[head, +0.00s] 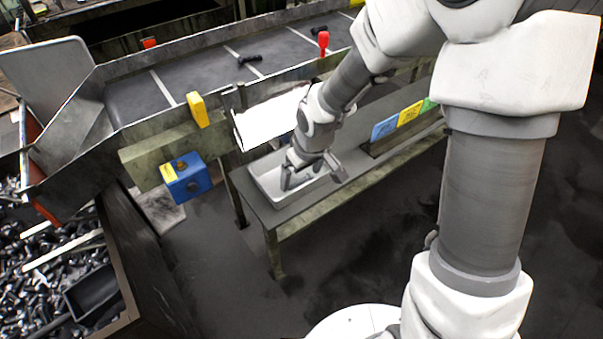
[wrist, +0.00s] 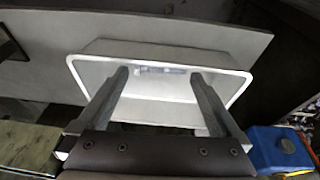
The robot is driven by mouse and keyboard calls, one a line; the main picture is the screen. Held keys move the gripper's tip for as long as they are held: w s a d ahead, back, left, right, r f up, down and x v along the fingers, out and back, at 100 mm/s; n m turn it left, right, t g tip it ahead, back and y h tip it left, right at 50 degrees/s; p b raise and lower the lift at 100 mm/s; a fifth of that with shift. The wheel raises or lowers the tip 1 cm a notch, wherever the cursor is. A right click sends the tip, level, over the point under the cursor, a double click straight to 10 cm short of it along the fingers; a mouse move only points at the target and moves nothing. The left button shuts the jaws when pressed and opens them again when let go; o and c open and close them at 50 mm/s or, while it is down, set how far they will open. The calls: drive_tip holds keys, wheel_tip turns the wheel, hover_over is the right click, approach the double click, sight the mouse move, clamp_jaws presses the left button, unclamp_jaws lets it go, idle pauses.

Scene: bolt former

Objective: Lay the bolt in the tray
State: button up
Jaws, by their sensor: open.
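The white tray (head: 262,190) sits on a grey bench below the conveyor. My gripper (head: 312,178) is over it, pointing down, with its two fingers apart and nothing between them. In the wrist view the tray (wrist: 240,92) lies below the open fingers of my gripper (wrist: 159,75). A small pale grey-blue patch (wrist: 160,70) shows near the tray's far wall; I cannot tell whether it is a bolt or a mark. A dark bolt (head: 248,60) lies on the conveyor. My gripper hides part of the tray.
The conveyor (head: 195,72) runs behind the bench, with a yellow block (head: 198,109) and a red knob (head: 323,42) along its side. A bin of loose bolts (head: 50,260) stands at lower left.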

drive_tip(key=p+v, duration=0.3)
drive_tip(key=v, duration=0.9)
drive_tip(key=shift+r, duration=0.3)
drive_tip(key=shift+d, duration=0.1)
drive_tip(key=s+d+r+m+t+h, duration=0.1)
drive_tip(key=s+d+r+m+t, duration=0.1)
drive_tip(key=s+d+r+m, duration=0.4)
drive_tip(key=s+d+r, duration=0.5)
drive_tip(key=s+r, duration=0.2)
drive_tip(key=s, duration=0.2)
drive_tip(key=shift+s+r+m+t, duration=0.35)
drive_tip(key=shift+s+m+t, duration=0.05)
drive_tip(key=shift+w, duration=0.1)
